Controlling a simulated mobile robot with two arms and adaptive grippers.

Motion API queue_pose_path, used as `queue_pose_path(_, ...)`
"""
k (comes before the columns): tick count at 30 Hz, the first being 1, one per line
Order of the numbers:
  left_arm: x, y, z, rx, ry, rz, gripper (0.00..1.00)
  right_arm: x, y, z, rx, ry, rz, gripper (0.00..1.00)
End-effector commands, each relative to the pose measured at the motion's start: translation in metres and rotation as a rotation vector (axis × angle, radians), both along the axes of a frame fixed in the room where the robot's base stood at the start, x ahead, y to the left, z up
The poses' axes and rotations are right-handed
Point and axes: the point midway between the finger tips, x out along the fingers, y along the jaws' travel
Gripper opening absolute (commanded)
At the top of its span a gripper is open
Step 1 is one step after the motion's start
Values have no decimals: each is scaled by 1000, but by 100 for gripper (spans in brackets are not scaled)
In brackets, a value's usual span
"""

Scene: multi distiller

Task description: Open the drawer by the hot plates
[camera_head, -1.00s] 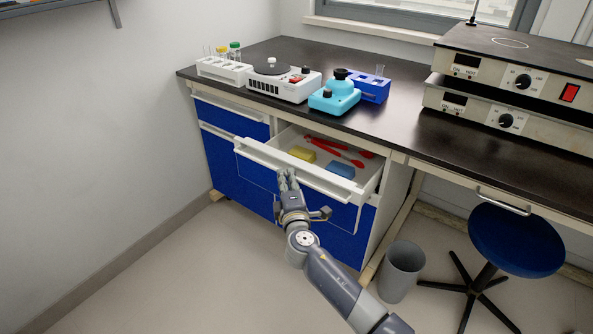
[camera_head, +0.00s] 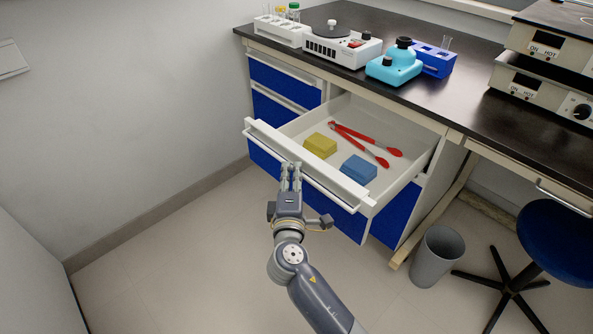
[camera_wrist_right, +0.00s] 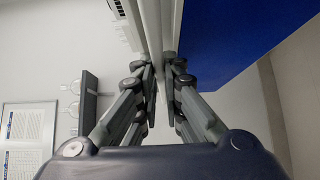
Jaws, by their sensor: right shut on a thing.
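The white drawer (camera_head: 400,122) left of the hot plates stands pulled well out of the cabinet. Inside it are a yellow sponge (camera_head: 320,146), a blue sponge (camera_head: 358,169) and red tongs (camera_head: 362,142). My right gripper (camera_head: 291,170) is at the drawer's front and shut on its long white handle (camera_head: 328,192). In the right wrist view the fingers (camera_wrist_right: 161,80) close on either side of the pale handle, with the drawer front behind. The stacked hot plates (camera_head: 545,80) are at the right edge of the head view, partly cut off. My left gripper is not in view.
A white stirrer device (camera_head: 335,46), a turquoise device (camera_head: 393,66), a blue rack (camera_head: 434,60) and a tube rack (camera_head: 280,30) stand on the black counter. A grey bin (camera_head: 437,258) and blue stool (camera_head: 557,235) are at right. The floor at left is clear.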

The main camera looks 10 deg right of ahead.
Motion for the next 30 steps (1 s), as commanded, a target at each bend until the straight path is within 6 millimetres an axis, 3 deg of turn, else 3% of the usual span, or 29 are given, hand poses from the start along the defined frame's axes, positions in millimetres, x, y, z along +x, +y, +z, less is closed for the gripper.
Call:
queue_pose_path(8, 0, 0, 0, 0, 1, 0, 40, 0, -1, -1, -1, 3, -3, 0)
queue_pose_path(9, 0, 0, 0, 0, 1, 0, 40, 0, -1, -1, -1, 3, -3, 15)
queue_pose_path(11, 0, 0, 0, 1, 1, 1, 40, 0, -1, -1, -1, 2, -3, 28)
queue_pose_path(23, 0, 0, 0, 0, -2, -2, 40, -4, 0, -1, 0, 2, -1, 28)
queue_pose_path(30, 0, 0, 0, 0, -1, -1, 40, -42, 5, -2, 0, 4, 1, 28)
